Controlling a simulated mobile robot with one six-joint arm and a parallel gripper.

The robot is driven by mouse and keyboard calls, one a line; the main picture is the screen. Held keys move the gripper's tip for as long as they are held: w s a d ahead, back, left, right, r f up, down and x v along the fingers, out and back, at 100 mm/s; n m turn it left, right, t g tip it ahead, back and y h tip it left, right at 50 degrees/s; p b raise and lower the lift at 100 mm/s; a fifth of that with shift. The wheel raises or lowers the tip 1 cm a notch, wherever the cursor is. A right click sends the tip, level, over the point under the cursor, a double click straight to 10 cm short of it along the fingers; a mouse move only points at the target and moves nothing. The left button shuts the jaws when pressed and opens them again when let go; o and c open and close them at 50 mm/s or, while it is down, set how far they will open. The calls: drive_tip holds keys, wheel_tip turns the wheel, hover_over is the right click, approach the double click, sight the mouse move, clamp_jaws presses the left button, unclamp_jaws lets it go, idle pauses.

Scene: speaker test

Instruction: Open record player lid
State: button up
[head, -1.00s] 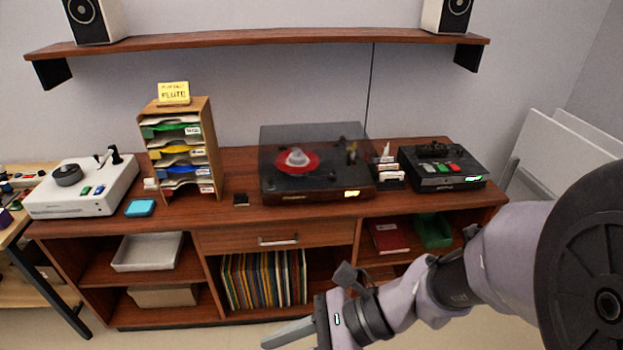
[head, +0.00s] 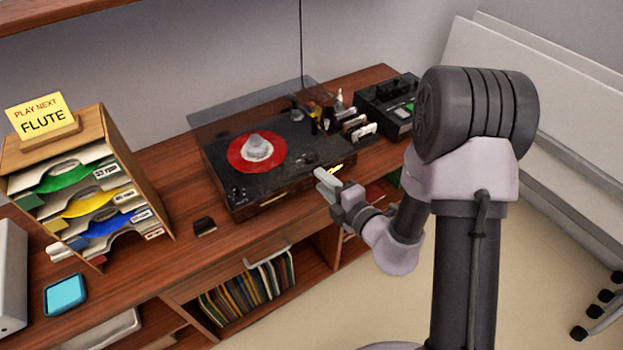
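The record player (head: 290,197) stands on the wooden cabinet, a dark box with a red-labelled record (head: 243,165) on top. Its lid (head: 215,122) is a smoky see-through panel, showing most clearly along the player's back edge. I cannot tell its exact angle. My gripper (head: 322,180) is at the player's front right corner, near a small yellow label (head: 336,168). It points left and looks empty. Its fingers overlap in this view, so their gap and any contact with the player are unclear.
A letter rack (head: 155,195) with a yellow "FLUTE" sign (head: 42,115) stands left. A small black block (head: 204,226) lies before the player. Small upright items (head: 345,118) and a dark device (head: 385,105) stand close on its right. The shelf (head: 60,12) hangs above.

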drive_tip(key=x, duration=0.6)
drive_tip(key=shift+w+a+b, duration=0.15)
drive_tip(key=shift+b, duration=0.25)
clamp_jaws()
idle(0.9)
